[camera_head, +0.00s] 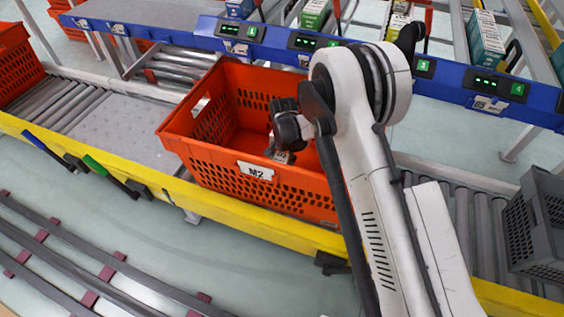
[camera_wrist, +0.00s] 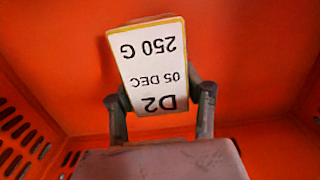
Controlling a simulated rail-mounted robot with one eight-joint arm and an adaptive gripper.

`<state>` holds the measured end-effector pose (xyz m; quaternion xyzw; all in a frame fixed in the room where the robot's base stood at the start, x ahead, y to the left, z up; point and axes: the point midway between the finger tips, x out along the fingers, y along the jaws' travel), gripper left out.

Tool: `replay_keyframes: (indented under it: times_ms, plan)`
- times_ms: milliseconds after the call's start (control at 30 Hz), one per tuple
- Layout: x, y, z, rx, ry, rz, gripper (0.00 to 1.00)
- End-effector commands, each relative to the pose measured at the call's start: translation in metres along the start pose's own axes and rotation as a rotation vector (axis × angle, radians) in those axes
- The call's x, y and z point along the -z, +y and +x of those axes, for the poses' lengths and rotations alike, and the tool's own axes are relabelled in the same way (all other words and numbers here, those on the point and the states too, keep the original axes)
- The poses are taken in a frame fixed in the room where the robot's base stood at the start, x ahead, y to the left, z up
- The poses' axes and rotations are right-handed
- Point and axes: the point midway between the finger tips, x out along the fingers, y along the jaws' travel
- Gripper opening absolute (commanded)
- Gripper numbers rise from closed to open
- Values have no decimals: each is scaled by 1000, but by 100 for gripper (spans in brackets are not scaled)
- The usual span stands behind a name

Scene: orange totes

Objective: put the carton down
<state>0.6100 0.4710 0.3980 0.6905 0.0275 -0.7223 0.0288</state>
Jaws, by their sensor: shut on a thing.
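The carton (camera_wrist: 152,65) shows in the wrist view with a white, yellow-edged face reading D2, 05 DEC, 250 G upside down. My gripper (camera_wrist: 160,105) is shut on it, with one grey finger at each side of its lower end. Orange tote walls and floor fill the view behind it. In the head view my gripper (camera_head: 282,155) is inside the orange tote M2 (camera_head: 210,170), near its front wall. Only a small part of the carton shows there, below the gripper. Whether it touches the tote floor I cannot tell.
The tote stands on a roller conveyor with a yellow front rail (camera_head: 250,226). Another orange tote (camera_head: 15,65) is at the far left and a grey crate (camera_head: 540,225) at the right. A blue rail (camera_head: 450,85) with green displays runs behind, with cartons beyond.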

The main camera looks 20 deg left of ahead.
Motion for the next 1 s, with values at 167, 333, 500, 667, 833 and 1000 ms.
replay_keyframes:
  times_ms: [167,333,500,667,833,1000]
  plan:
    - [0,0,1,0,0,0,9]
    - [0,0,6,0,0,0,9]
    - [0,0,6,0,0,0,62]
    - [0,0,6,0,0,0,62]
    - [0,0,3,0,0,0,62]
    - [0,0,-18,0,0,0,62]
